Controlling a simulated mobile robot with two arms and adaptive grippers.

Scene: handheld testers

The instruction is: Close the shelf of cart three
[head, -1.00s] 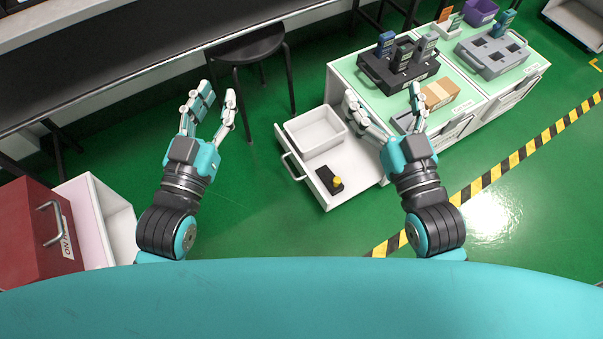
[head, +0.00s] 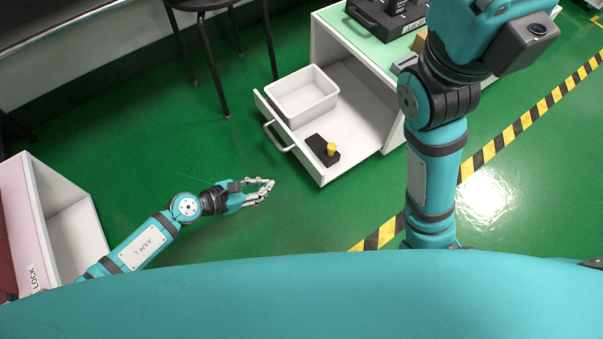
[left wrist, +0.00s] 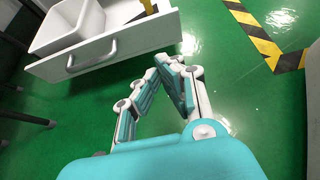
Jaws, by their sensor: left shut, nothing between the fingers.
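The open shelf is a white pull-out drawer (head: 308,165) with a grey handle (head: 278,137), drawn out of a white, green-topped cart (head: 335,40). I cannot read a cart number.
A black stool (head: 205,5) stands behind, left of the drawer. A pinkish-white open unit (head: 35,205) stands at the left. Yellow-black floor tape (head: 485,152) runs at the right. Green floor before the drawer is clear.

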